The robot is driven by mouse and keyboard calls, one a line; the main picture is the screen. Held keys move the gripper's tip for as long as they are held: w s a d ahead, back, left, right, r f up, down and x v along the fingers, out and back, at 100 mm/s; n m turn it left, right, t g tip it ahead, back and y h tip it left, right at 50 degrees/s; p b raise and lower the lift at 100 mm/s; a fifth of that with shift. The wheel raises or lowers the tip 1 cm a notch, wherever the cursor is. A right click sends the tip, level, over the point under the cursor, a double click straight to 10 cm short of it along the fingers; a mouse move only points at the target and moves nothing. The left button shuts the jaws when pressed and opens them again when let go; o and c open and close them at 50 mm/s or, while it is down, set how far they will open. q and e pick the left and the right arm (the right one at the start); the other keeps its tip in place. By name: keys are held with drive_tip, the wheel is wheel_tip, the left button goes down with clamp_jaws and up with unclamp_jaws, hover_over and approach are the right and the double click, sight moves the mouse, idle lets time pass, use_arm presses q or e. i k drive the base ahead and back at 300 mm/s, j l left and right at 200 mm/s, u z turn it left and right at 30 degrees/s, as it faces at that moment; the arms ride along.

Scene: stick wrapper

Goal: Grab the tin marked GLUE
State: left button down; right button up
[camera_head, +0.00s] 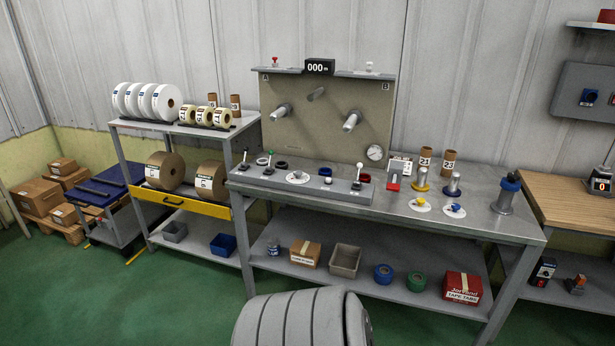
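A small grey tin (273,247) stands at the left end of the workbench's lower shelf (345,284). It has a label that is too small to read, so I cannot tell whether it says GLUE. It is left of a cardboard box (305,253) on the same shelf. Neither of my grippers is in view. A grey ribbed part of mine shows at the bottom middle, well in front of the bench.
The lower shelf also holds a grey bin (345,260), blue tape (383,273), green tape (416,281) and a red box (462,288). The workbench top (400,207) overhangs the shelf. A rack with rolls (165,172) stands left. The green floor (110,300) in front is clear.

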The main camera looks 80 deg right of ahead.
sight(274, 243)
drive_tip(key=z, duration=2.5)
drive_tip(key=i+j+z, duration=0.1)
drive_tip(key=z, duration=0.4)
drive_tip(key=i+j+z, duration=0.15)
drive_tip(key=z, duration=0.35)
drive_tip(key=i+j, duration=0.05)
